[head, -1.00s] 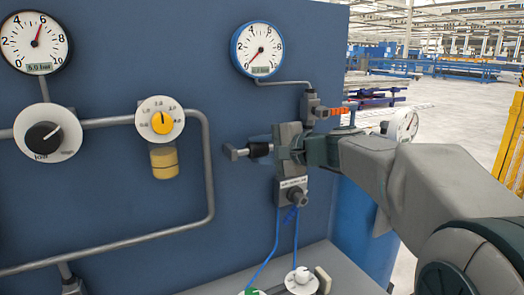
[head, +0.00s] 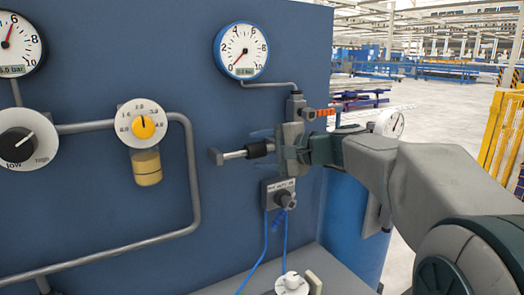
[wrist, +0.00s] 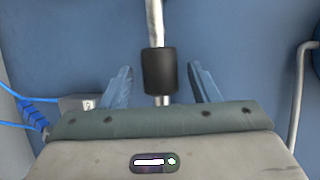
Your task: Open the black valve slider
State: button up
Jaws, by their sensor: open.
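The black valve slider (head: 257,149) is a short dark sleeve on a thin metal pipe that ends in a grey stub at the left, on the blue panel. In the wrist view the black slider (wrist: 159,71) stands midway between my two fingers. My gripper (head: 262,140) is open around the slider, with a finger on each side. In the wrist view my gripper (wrist: 160,88) shows a gap on both sides of the slider, so the fingers look apart from it. Part of the pipe to the right is hidden behind my gripper.
A blue-rimmed gauge (head: 241,51) hangs above, and a grey box (head: 278,194) with a knob and blue hoses sits below. A yellow-knobbed regulator (head: 143,125) and grey piping are to the left. A blue cylinder (head: 352,225) stands at the right.

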jog(key=v, duration=1.3)
jog(key=shift+b, duration=0.35)
jog(key=shift+s+d, duration=0.1)
